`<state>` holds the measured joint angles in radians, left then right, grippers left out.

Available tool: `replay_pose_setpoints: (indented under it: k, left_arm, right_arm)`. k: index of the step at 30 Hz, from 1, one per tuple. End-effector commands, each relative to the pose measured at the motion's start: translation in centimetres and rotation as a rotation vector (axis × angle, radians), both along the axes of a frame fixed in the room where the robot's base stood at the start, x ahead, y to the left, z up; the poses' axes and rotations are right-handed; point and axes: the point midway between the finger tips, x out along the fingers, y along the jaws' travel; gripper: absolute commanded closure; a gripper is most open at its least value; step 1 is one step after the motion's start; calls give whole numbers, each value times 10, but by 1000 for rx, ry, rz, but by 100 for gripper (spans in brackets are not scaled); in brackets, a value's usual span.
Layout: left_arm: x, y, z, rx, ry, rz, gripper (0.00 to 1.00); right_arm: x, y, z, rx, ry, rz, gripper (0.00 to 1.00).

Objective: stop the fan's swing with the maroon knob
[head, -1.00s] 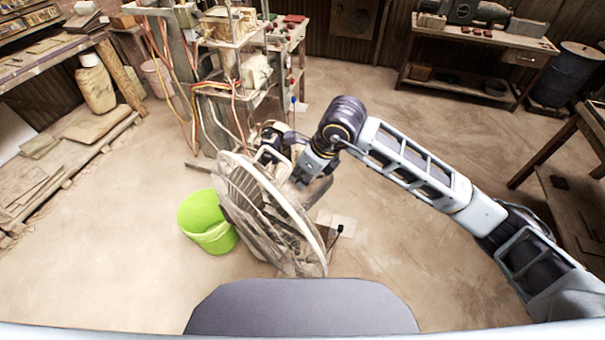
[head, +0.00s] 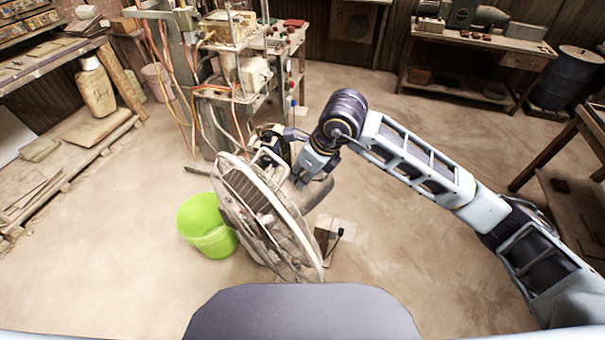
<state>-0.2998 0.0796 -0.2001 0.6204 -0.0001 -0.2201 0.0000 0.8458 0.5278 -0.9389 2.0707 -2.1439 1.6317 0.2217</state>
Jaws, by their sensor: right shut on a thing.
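The fan (head: 262,212) stands in the middle of the floor, with its round wire grille tilted and facing the lower left. Its motor housing (head: 316,192) shows behind the grille, on the right. My right arm reaches in from the right, over the housing. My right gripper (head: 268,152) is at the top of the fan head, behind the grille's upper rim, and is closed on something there. The maroon knob cannot be made out; the fingers and grille hide that spot. My left gripper is not in view.
A lime green bucket (head: 206,226) stands close to the fan's left. A small box (head: 327,232) is on the floor to its right. A machine stand with hanging hoses (head: 236,100) is behind the fan. The floor at right is mostly clear.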

Motion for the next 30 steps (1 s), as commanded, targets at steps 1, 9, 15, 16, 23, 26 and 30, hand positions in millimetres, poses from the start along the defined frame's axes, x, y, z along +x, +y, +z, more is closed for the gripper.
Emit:
replay_pose_setpoints:
  k: [1,9,15,16,23,26,30]
  left_arm:
    - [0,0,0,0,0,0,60]
    - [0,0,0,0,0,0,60]
    - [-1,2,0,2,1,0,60]
    - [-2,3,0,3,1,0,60]
    - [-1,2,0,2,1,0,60]
    - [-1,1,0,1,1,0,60]
    - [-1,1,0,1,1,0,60]
  right_arm:
    - [1,1,3,6,-6,1,100]
    - [1,1,3,4,-5,0,55]
    - [1,0,2,2,-4,-1,55]
    - [1,0,2,2,-4,-1,55]
    - [0,-3,9,1,-5,-2,55]
    - [-2,-5,18,2,-5,0,55]
    - [-5,-11,34,3,-7,-1,55]
